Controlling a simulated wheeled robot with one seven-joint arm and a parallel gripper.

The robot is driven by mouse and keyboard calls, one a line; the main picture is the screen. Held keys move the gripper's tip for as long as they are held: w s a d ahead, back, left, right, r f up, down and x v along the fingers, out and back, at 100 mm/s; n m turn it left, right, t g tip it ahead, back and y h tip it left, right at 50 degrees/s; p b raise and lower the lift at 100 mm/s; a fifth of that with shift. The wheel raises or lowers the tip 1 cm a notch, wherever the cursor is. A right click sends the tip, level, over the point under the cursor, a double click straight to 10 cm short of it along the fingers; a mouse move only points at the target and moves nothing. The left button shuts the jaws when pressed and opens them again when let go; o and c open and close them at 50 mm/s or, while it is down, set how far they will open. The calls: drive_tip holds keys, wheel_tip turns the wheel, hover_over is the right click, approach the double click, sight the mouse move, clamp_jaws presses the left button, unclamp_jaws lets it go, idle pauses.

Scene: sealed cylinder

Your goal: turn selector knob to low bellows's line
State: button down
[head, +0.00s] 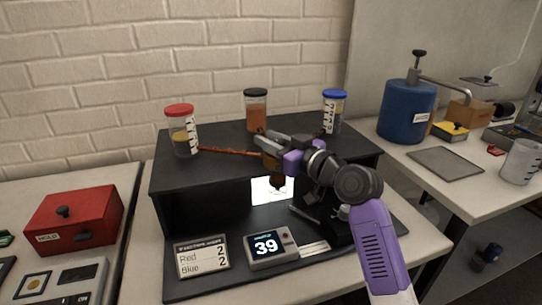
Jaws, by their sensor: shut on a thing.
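My gripper (264,148) reaches in from the right over the black stand (220,139). It is shut at the middle, where a thin reddish-brown line (230,152) from the left ends. What it grips appears to be the selector knob, but the fingers hide it, so its pointing direction cannot be told. Three clear jars could be the bellows: a red-lidded one (182,132) with yellowish content at left, an orange-filled one (256,112) at the back, and a blue-lidded one (333,113) at right. A dark nozzle hangs below the gripper before a bright white panel (264,190).
A card (202,257) reads Red 2, Blue 2. Beside it a display box (269,249) shows 39. A red box (75,218) stands at left. A blue tank (407,112) and a clear beaker (521,162) stand on the right table.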

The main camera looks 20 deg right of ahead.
drive_tip(key=n+g+y+b, duration=0.1)
drive_tip(key=b, duration=0.1)
drive_tip(key=n+g+y+b, duration=0.1)
drive_tip(key=y+b, duration=0.1)
drive_tip(key=b, duration=0.1)
drive_tip(key=shift+s+a+f+n, duration=0.15)
drive_tip(key=shift+a+f+n, duration=0.05)
drive_tip(key=shift+f+n, duration=0.15)
drive_tip(key=g+y+b, duration=0.1)
drive_tip(key=n+g+y+b, duration=0.1)
drive_tip(key=n+y+b, duration=0.1)
drive_tip(key=b, duration=0.1)
drive_tip(key=shift+s+a+g, duration=0.2)
drive_tip(key=shift+a+g, duration=0.05)
drive_tip(key=shift+g, duration=0.15)
drive_tip(key=n+g+y, duration=0.1)
drive_tip(key=n+g+b, duration=0.1)
drive_tip(key=n+g+y, duration=0.1)
drive_tip(key=shift+s+a+r+g+y+b, duration=0.25)
drive_tip(key=shift+s+r+g+y+b, duration=0.05)
drive_tip(key=shift+s+g, duration=0.1)
drive_tip(key=shift+s+n+g+y, duration=0.15)
drive_tip(key=shift+n+g+y, duration=0.25)
drive_tip(key=shift+n+g, duration=0.5)
drive_tip(key=shift+a, duration=0.1)
drive_tip(key=c, duration=1.1)
unclamp_jaws()
